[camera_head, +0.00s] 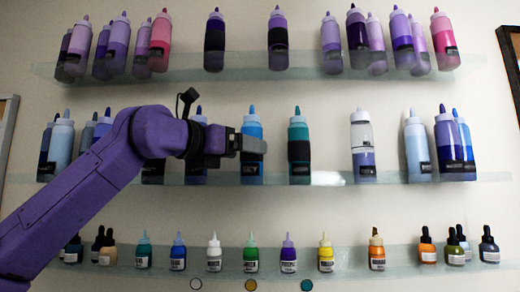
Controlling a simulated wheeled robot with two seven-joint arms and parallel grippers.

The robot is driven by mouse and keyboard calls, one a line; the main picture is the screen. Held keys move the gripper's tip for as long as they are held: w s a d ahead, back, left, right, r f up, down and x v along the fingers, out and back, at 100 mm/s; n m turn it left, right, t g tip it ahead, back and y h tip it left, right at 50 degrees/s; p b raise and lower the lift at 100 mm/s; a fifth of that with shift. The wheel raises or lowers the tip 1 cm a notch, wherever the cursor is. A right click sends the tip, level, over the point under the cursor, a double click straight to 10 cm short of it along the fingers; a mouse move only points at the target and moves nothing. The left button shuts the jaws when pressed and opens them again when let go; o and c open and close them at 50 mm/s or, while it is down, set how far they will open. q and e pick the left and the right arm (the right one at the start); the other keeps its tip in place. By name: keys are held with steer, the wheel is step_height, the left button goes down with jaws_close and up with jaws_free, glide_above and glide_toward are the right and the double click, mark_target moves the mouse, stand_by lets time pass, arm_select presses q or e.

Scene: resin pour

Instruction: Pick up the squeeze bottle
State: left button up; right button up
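Squeeze bottles stand upright in rows on wall shelves, and the view does not single one out. My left gripper (256,145) reaches in from the left at the middle shelf, its grey fingers level. They cross in front of a blue bottle (251,169), hiding part of its middle. I cannot tell whether the fingers touch it or are open or shut. A teal bottle (299,134) with a dark band stands just right of the fingertips. A half-clear bottle (361,134) with bluish-purple contents stands farther right. My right gripper is not in view.
The top shelf (190,66) holds purple and pink bottles; the middle shelf (390,178) has blue ones at both ends. The bottom shelf (345,262) holds small dropper bottles. My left arm covers part of the middle row. Gaps flank the half-clear bottle.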

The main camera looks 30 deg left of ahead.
arm_select(q)
steer(key=shift+w+a+r+p, duration=0.2)
steer(key=shift+w+r+p, duration=0.05)
steer(key=shift+w+p, duration=0.3)
steer(key=shift+w+a+r+p, duration=0.15)
steer(key=shift+w+r+p, duration=0.1)
steer(key=shift+w+p, duration=0.25)
steer(key=x, duration=0.3)
steer(key=shift+f+p, duration=0.15)
steer(key=shift+p, duration=0.2)
steer(key=shift+w+d+f, duration=0.1)
steer(key=shift+w+d, duration=0.1)
steer(key=shift+d, duration=0.1)
steer(key=shift+s, duration=0.15)
steer(key=c, duration=0.5)
steer(key=shift+a, duration=0.25)
steer(key=c, duration=0.5)
steer(key=shift+c, duration=1)
steer(key=shift+d, duration=0.15)
